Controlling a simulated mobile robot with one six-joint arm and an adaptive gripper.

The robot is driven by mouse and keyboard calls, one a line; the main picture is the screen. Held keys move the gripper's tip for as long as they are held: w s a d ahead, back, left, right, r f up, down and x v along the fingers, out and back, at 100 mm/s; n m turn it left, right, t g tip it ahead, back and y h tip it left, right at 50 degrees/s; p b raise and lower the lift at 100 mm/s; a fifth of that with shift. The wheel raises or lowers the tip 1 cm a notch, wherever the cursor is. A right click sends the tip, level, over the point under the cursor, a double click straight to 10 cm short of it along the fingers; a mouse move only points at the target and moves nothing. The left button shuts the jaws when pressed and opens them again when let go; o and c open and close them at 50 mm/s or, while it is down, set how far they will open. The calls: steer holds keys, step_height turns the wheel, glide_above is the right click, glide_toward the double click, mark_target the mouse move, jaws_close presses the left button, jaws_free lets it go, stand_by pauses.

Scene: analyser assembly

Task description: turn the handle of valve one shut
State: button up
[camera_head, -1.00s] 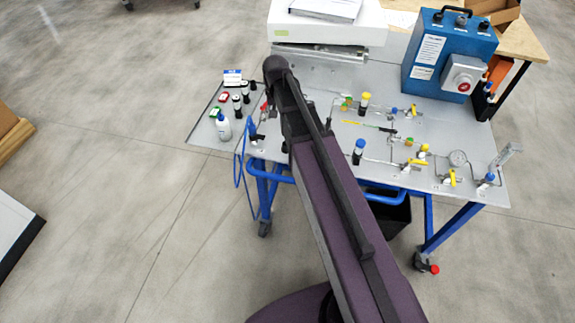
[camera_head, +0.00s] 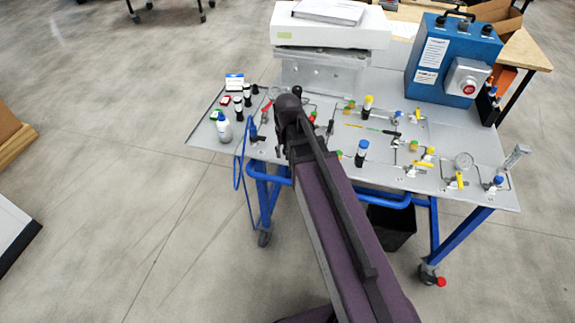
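Several small valves stand on the grey panel of the blue-framed cart. A red handle (camera_head: 266,108) shows just left of my arm. No label is readable, so I cannot tell which is valve one. The dark end of my arm (camera_head: 291,118) is over the panel's left half, beside the red handle in the picture. My gripper's fingers are hidden or too dark to make out. The arm hides part of the panel.
A blue control box (camera_head: 450,65) with a red knob stands at the back right. A white instrument (camera_head: 330,32) is at the back. A white bottle (camera_head: 224,130) and small vials are at the left. A gauge (camera_head: 464,160) is at the right. Open floor lies left.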

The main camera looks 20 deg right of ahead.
steer(key=shift+s+f+b, duration=0.6)
steer(key=shift+s+f, duration=0.2)
steer(key=shift+f, duration=0.1)
steer(key=s+n, duration=0.1)
steer(key=s, duration=0.5)
steer(key=shift+s+g, duration=0.25)
steer(key=shift+g, duration=0.05)
